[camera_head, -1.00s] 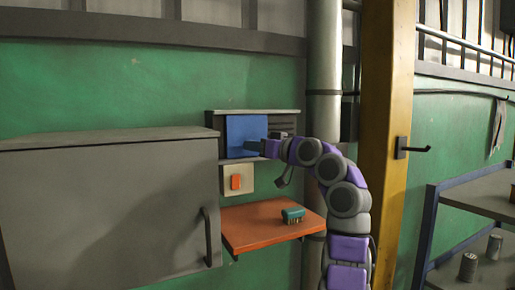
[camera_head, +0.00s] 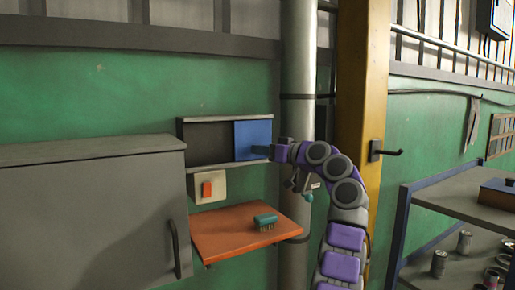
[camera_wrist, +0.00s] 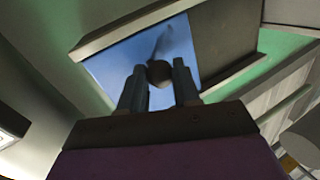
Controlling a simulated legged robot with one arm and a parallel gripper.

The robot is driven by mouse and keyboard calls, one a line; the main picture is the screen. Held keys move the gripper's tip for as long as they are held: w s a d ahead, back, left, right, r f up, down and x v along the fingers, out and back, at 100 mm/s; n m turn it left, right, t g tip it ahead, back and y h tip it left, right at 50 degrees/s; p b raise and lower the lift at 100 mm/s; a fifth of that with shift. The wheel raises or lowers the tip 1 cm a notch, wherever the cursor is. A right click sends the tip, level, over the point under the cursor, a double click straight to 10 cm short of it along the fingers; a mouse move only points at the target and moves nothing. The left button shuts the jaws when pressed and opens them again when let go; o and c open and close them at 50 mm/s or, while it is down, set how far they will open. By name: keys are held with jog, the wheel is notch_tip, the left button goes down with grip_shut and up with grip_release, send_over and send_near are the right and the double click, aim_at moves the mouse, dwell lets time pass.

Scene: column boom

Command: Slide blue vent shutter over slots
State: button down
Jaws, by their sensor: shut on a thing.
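The blue vent shutter (camera_head: 253,138) sits upright at the right end of the grey wall vent frame (camera_head: 205,168), between its top and bottom rails. To its left the frame shows a plain dark panel (camera_head: 208,136). No slots show; the shutter covers the right part. My gripper (camera_head: 268,152) is at the shutter's lower right. In the wrist view, my gripper (camera_wrist: 158,66) is shut on a dark round knob (camera_wrist: 159,76) on the blue shutter (camera_wrist: 125,62).
Below the vent are a switch plate with an orange rocker (camera_head: 207,189) and an orange shelf (camera_head: 235,240) holding a teal brush (camera_head: 265,221). A grey cabinet (camera_head: 85,215) stands left. A pipe (camera_head: 297,75) and yellow post (camera_head: 360,90) with a hook (camera_head: 385,151) are right.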

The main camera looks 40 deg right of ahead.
jog(key=shift+a+h, duration=0.3)
jog(key=c, duration=1.2)
grip_release()
jog(key=shift+d+f, duration=0.1)
jog(key=shift+d, duration=0.15)
jog(key=o, duration=0.4)
jog(key=shift+d+f, duration=0.1)
jog(key=shift+d, duration=0.75)
jog(key=s+d+b, duration=0.1)
jog(key=s+b, duration=0.3)
jog(key=s, duration=1.3)
